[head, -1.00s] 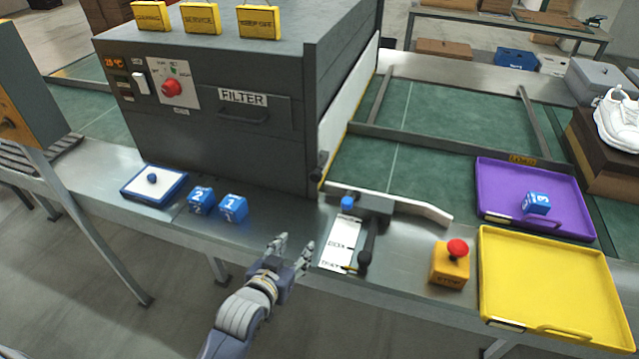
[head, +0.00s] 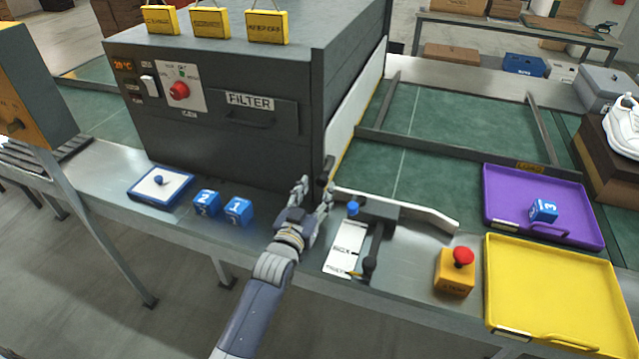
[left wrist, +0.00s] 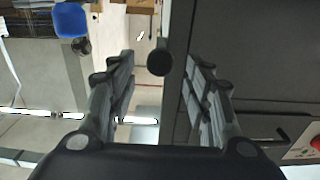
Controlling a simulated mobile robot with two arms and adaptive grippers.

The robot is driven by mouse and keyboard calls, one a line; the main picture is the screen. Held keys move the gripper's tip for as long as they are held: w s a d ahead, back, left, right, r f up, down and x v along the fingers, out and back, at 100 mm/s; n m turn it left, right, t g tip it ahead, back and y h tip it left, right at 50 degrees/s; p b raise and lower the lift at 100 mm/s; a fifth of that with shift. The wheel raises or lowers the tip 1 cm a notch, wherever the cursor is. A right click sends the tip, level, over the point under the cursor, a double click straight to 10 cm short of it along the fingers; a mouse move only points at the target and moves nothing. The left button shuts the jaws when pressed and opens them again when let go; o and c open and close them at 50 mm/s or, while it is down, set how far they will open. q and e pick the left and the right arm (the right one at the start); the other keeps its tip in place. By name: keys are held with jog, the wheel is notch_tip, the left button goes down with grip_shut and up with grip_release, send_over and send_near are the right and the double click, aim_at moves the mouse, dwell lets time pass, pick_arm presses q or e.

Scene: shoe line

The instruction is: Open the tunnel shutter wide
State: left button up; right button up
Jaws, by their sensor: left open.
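The dark grey tunnel (head: 215,90) stands on the line. The shutter, a white panel (head: 357,100), covers its right end face and reaches down close to the green belt. A dark knob (head: 328,166) sits at the panel's near edge. My left gripper (head: 317,184) is open and empty just in front of this knob. In the left wrist view the round dark knob (left wrist: 160,62) shows between the two fingertips, with gaps to both fingers. I cannot tell whether it lies fully between them in depth. My right gripper is not in view.
A blue-topped post (head: 352,209) and a black lever (head: 370,265) stand right of my gripper. Farther right are a stop button (head: 461,257), a yellow tray (head: 560,290) and a purple tray (head: 500,222). Blue cubes (head: 238,211) and a blue-rimmed pad (head: 160,186) lie left.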

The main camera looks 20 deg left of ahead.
aim_at(321, 183)
pick_arm(q)
jog(key=shift+w+d, duration=0.1)
jog(key=shift+w, duration=1.55)
jog(key=shift+c, duration=0.5)
grip_shut()
